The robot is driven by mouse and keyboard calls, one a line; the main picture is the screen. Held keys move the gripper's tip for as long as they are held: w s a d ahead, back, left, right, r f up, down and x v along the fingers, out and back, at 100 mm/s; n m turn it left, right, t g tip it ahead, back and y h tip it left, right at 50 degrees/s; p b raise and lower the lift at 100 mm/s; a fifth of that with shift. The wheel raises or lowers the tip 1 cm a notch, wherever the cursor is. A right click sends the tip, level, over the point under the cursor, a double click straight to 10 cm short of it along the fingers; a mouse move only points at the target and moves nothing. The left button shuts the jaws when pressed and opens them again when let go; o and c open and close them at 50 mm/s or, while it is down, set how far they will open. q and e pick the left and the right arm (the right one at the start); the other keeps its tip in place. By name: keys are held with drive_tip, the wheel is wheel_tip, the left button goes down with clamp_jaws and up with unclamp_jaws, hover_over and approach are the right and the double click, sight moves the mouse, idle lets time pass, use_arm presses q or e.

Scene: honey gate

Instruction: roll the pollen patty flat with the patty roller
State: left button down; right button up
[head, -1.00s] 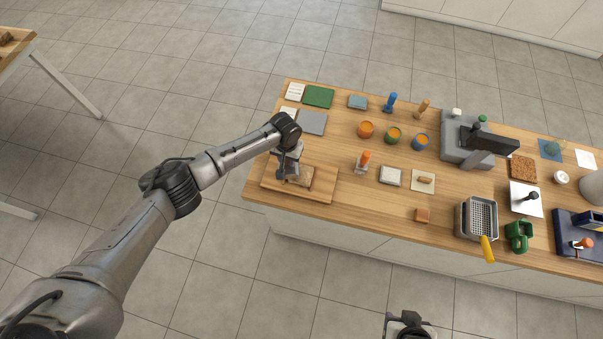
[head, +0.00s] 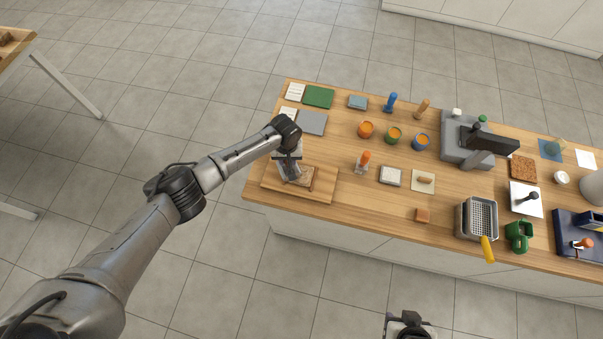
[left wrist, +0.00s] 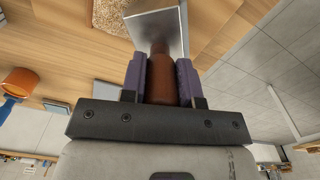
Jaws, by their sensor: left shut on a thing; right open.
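The pollen patty (head: 303,178), a tan grainy slab, lies on a wooden board (head: 325,186) at the table's left end. It also shows at the top of the left wrist view (left wrist: 108,12). My left gripper (head: 290,172) is over the board at the patty's left side. Whether the roller touches the patty cannot be told. My right gripper (head: 408,325) is open at the bottom edge, off the table.
Right of the board stand an orange-topped tool (head: 363,160), a light framed tile (head: 391,176) and a small brown block (head: 423,215). Green (head: 318,96) and grey (head: 312,122) mats lie behind. Further right is a grater tray (head: 480,217) with a yellow handle.

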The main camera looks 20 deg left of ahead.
use_arm(q)
drive_tip(key=shift+f, duration=0.35)
idle(0.6)
drive_tip(key=shift+d, duration=0.1)
drive_tip(key=shift+d, duration=0.35)
drive_tip(key=shift+w+d, duration=0.1)
drive_tip(key=shift+d, duration=2.05)
drive_tip(key=shift+w+d+f, duration=0.1)
drive_tip(key=shift+w+d, duration=0.05)
drive_tip(key=shift+d, duration=1.9)
wheel_tip(320, 180, up, 2)
drive_tip(key=shift+d+r, duration=0.1)
drive_tip(key=shift+r, duration=0.05)
